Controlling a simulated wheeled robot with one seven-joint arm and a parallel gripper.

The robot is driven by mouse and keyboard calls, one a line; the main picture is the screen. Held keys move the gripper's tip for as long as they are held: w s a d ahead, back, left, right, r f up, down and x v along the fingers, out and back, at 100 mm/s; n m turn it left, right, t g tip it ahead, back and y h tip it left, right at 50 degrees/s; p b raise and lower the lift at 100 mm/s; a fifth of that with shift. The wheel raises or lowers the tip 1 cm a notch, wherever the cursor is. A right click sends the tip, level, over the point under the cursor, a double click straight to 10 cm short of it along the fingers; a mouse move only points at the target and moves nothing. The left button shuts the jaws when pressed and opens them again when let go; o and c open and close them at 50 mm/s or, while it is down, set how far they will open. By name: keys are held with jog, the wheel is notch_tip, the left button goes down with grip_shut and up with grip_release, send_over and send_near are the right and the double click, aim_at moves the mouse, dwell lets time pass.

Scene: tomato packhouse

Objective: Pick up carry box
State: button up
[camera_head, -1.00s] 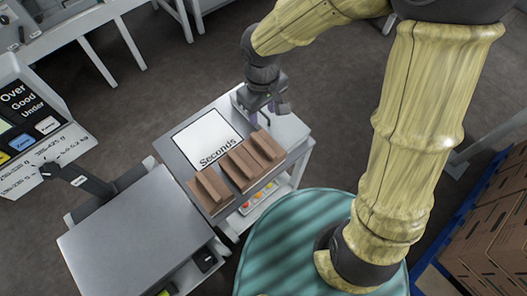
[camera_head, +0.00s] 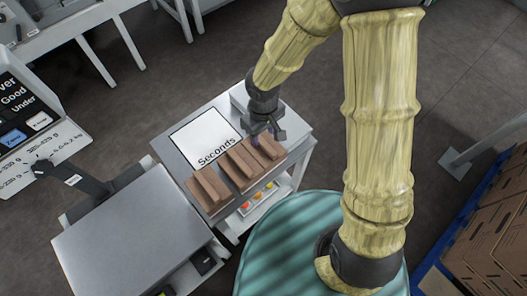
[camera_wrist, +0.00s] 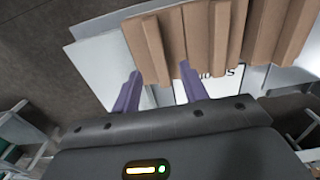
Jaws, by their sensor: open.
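Three brown carry boxes, each with a raised ridge along its top, stand side by side on a grey table (camera_head: 174,158). The right box (camera_head: 272,150) is nearest my gripper; the middle box (camera_head: 241,166) and left box (camera_head: 207,188) follow to its left. My gripper (camera_head: 270,133) is at the right box's far end in the head view; whether it touches is unclear. The nearest box (camera_wrist: 152,48) lies just beyond the fingertips there.
A white "Seconds" panel (camera_head: 203,136) lies behind the boxes. A lower shelf holds a tray of tomatoes (camera_head: 259,196). A bare metal table (camera_head: 130,240) and a scale display (camera_head: 22,125) stand to the left. Stacked cartons (camera_head: 495,225) stand at the right.

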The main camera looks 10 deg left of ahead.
aim_at(264, 143)
jog(key=shift+f, duration=0.15)
notch_tip(264, 143, down, 5)
jog(key=shift+w+f+b, duration=0.1)
jog(key=shift+b, duration=0.35)
dwell(0.5)
grip_shut()
